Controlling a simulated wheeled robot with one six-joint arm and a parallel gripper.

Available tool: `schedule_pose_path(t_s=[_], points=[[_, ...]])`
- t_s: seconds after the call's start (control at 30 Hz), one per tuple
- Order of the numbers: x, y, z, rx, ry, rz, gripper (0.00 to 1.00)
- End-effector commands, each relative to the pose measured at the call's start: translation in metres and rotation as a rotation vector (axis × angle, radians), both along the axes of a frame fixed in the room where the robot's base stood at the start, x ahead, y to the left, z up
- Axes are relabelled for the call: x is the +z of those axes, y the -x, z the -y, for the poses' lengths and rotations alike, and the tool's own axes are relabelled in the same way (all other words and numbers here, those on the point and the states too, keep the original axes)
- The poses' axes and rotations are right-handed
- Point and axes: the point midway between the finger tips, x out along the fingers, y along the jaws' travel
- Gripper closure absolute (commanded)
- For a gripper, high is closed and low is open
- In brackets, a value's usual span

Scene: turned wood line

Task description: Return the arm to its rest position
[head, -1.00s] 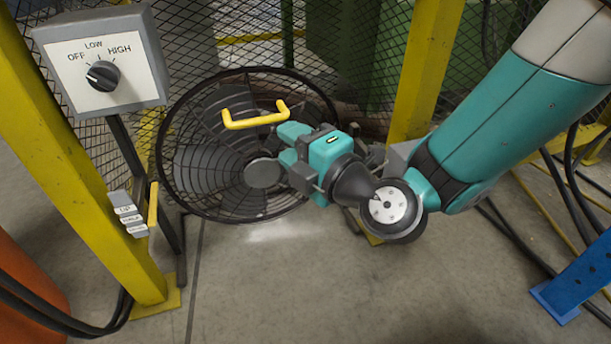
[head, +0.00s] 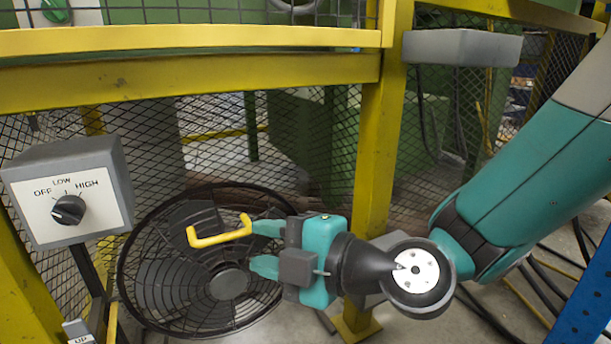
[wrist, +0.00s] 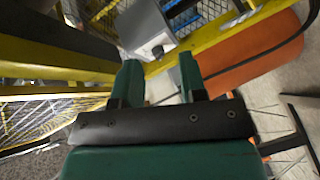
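My gripper (head: 264,248) is in front of the fan in the head view, with its fingers pointing left. The two teal fingers stand apart with nothing between them, and they also show in the wrist view (wrist: 160,85). My arm comes in from the right side. The black caged fan (head: 170,290) stands behind the gripper, and a yellow handle (head: 215,238) appears at the fingertips; I cannot tell whether it touches them.
A grey control box (head: 100,185) with a black knob (head: 68,210) stands at the left; the knob points toward OFF. A yellow post (head: 370,190) and rail (head: 190,85) carry mesh fencing behind. A blue post (head: 590,300) is at the lower right.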

Motion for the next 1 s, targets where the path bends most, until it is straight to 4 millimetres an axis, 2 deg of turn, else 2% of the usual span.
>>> schedule_pose_path(t_s=[0.03, 0.17, 0.27, 0.37, 0.5, 0.73, 0.87, 1.0], points=[[0.047, 0.007, 0.007, 0.027, 0.001, -0.103, 0.61], [0.093, 0.029, 0.031, 0.040, 0.055, -0.460, 0.61], [0.124, 0.045, 0.058, -0.035, 0.119, -0.746, 0.61], [0.152, 0.061, 0.091, -0.187, 0.181, -1.026, 0.61], [0.188, 0.084, 0.140, -0.489, 0.228, -1.360, 0.61], [0.248, 0.125, 0.215, -1.088, 0.179, -1.746, 0.61], [0.285, 0.124, 0.212, -1.079, 0.189, -1.750, 0.61], [0.331, 0.124, 0.212, -1.076, 0.190, -1.749, 0.61]])
